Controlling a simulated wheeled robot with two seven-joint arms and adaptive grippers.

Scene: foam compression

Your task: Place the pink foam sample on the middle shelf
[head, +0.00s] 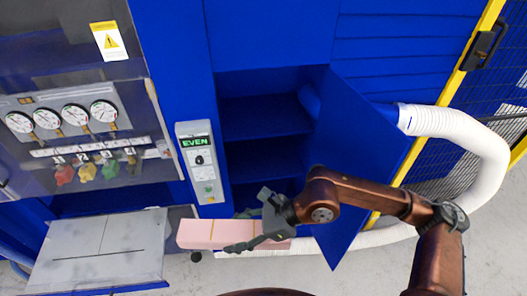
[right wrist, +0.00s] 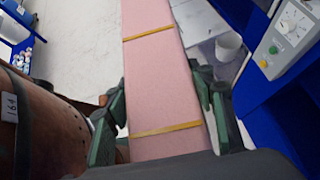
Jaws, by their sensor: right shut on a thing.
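The pink foam sample (head: 207,234) is a long block with thin yellow bands across it. My right gripper (head: 258,230) is shut on it near its right end and holds it level, in front of the lower part of the blue cabinet. In the right wrist view the foam sample (right wrist: 158,75) runs away from the camera between the fingers of the right gripper (right wrist: 163,112). The open cabinet shows dark blue shelves; the middle shelf (head: 265,152) seems to be above and behind the foam. The lowest part is hidden behind my gripper. My left gripper is not in view.
The cabinet door (head: 355,150) stands open on the right, close to my right arm. A control panel (head: 201,160) reading "EVEN" is left of the opening. A grey-topped table (head: 100,250) is at lower left. A white hose (head: 470,140) curves at right.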

